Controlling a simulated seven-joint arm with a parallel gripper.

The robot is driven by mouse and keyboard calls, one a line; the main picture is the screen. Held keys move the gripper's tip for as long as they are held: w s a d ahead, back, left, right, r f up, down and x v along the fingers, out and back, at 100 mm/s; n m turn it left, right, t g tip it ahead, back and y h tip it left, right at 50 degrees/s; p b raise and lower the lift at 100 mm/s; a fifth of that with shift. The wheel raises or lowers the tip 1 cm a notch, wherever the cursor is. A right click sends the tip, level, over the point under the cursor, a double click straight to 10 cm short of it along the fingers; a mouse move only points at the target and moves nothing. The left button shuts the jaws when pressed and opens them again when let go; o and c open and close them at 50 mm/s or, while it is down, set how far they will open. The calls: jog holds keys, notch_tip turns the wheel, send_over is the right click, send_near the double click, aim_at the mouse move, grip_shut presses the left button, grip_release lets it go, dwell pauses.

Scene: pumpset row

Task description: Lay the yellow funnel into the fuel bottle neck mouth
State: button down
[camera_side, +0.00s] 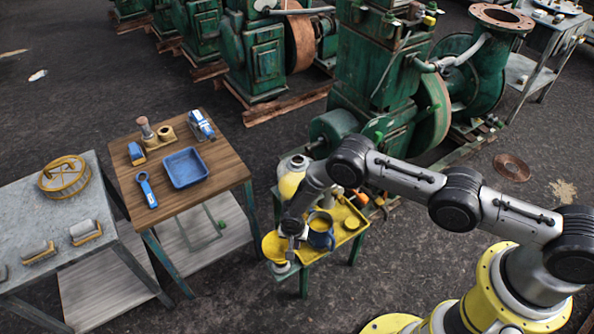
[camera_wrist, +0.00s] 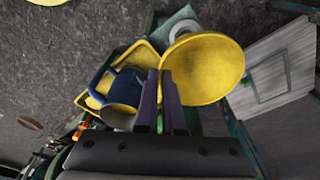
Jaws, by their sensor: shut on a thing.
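The yellow funnel (camera_side: 274,246) is at the left end of the small green table in the side view, its wide round mouth facing up. In the wrist view the funnel (camera_wrist: 205,68) sits right of the fingertips, its rim beside them. My gripper (camera_side: 290,228) is shut on the funnel's edge; its dark fingers (camera_wrist: 165,95) show in the wrist view. A pale bottle with yellow contents (camera_side: 291,182), seemingly the fuel bottle, stands behind my arm in the side view. The funnel's spout is hidden.
A blue jug (camera_side: 320,236) stands in the yellow tray (camera_side: 347,232), close to my gripper. A pale round object (camera_side: 281,267) sits under the funnel at the table corner. A wooden table (camera_side: 222,168) stands left; green pump machinery (camera_side: 385,75) stands behind.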

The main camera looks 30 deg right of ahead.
jog(key=n, duration=0.1)
jog(key=a+n, duration=0.1)
jog(key=n, duration=0.1)
jog(key=s+a+r+n, duration=0.1)
jog(key=n, duration=0.1)
jog(key=shift+t+y, duration=0.3)
jog(key=a+r+n+g+y, duration=0.15)
jog(key=a+r+n, duration=0.35)
jog(key=r+n, duration=0.75)
jog(key=w+d+r+m, duration=0.2)
jog(key=d+r+m, duration=0.3)
jog(key=r+m, duration=0.2)
jog(key=w+d+r+m+h, duration=0.1)
jog(key=d+r+m, duration=0.5)
jog(key=r, duration=0.6)
jog(key=w+d+r+m+h, duration=0.1)
jog(key=w+d+r+m, duration=0.3)
jog(key=r+m, duration=0.6)
jog(key=shift+d, duration=0.9)
jog(key=shift+m+t+h, duration=0.25)
